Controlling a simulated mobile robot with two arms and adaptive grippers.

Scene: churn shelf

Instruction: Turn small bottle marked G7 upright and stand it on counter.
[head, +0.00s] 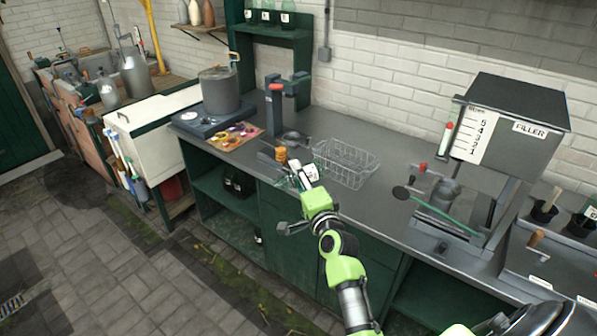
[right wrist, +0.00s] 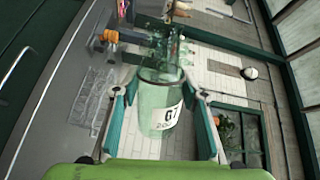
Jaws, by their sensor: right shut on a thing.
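The small bottle marked G7 (right wrist: 158,115) is pale green clear glass with a white label, in the right wrist view. My right gripper (right wrist: 162,118) is shut on its sides, one finger on each side of the body. The view is rolled, with the counter at the left, and the bottle appears to lie well over from upright. In the head view my right gripper (head: 301,178) is above the front edge of the grey counter (head: 385,150). Its white label shows there, but the glass is hard to make out. My left gripper is not in view.
A wire basket (head: 345,163) stands on the counter just right of my gripper. A stack of orange rings (head: 281,155) is close behind it. A dark press (head: 274,108), a colourful board (head: 235,135) and a filler machine (head: 505,135) also stand there. Bare counter lies right of the basket.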

